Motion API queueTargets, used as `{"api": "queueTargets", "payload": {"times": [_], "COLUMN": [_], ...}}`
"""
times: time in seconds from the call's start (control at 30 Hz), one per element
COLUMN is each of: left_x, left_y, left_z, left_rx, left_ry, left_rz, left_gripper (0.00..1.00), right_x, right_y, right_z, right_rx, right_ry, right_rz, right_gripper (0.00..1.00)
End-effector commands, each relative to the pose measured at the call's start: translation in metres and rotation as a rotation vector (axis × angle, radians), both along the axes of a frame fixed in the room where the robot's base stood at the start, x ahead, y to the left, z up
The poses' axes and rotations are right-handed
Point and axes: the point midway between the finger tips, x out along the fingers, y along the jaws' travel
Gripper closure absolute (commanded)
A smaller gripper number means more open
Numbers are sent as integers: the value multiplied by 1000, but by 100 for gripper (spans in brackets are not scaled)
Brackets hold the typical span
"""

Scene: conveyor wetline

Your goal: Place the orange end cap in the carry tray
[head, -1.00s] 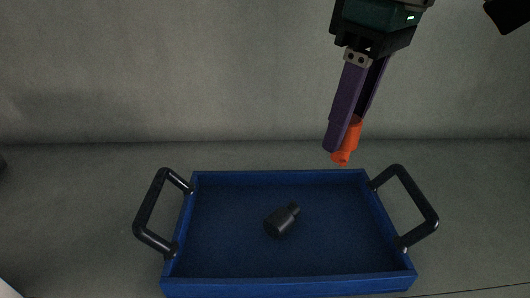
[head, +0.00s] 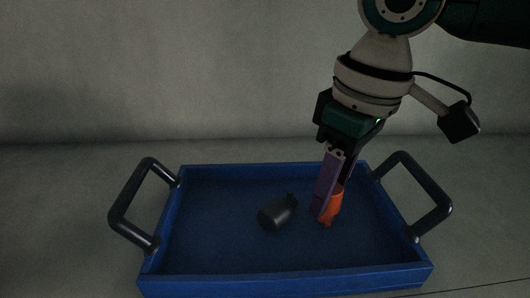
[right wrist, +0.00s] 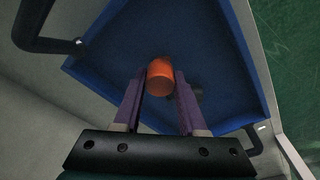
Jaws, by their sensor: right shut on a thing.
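The orange end cap (head: 333,204) is between the purple fingers of my right gripper (head: 327,200), which is shut on it. The cap is over the right half of the blue carry tray (head: 290,281), low down inside its walls as seen from the head. I cannot tell whether it touches the tray floor. In the right wrist view the cap (right wrist: 160,76) sits at the tips of the gripper (right wrist: 160,88), with the blue tray (right wrist: 215,50) behind it. The fingers hide part of the cap. My left gripper is not in view.
A black cylindrical part with a narrower end (head: 277,212) lies in the tray, left of the cap. Black handles stand up at the tray's left (head: 128,190) and right (head: 432,190) ends. The tray's left and front floor is clear.

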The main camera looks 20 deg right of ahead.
Motion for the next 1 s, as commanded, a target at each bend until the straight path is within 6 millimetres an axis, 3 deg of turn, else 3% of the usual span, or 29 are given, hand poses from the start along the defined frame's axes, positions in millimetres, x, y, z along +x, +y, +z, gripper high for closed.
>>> {"api": "queueTargets", "payload": {"times": [0.13, 0.17, 0.4, 0.7, 0.87, 1.0], "left_x": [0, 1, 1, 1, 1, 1], "left_y": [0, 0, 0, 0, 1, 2], "left_z": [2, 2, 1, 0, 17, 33], "left_rx": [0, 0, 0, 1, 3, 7], "left_ry": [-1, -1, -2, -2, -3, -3], "left_rz": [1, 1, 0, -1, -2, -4], "left_gripper": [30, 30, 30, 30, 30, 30], "right_x": [0, 0, 0, 0, -3, -7], "right_y": [0, 0, 0, 0, -2, -4], "right_z": [-2, -2, -2, 1, 29, 62], "right_rx": [0, 0, 0, -1, 0, 1], "right_ry": [0, -1, 0, -1, -2, -3], "right_rz": [-1, 0, 0, 1, 0, 0], "right_gripper": [100, 56, 29, 29, 29, 29]}}
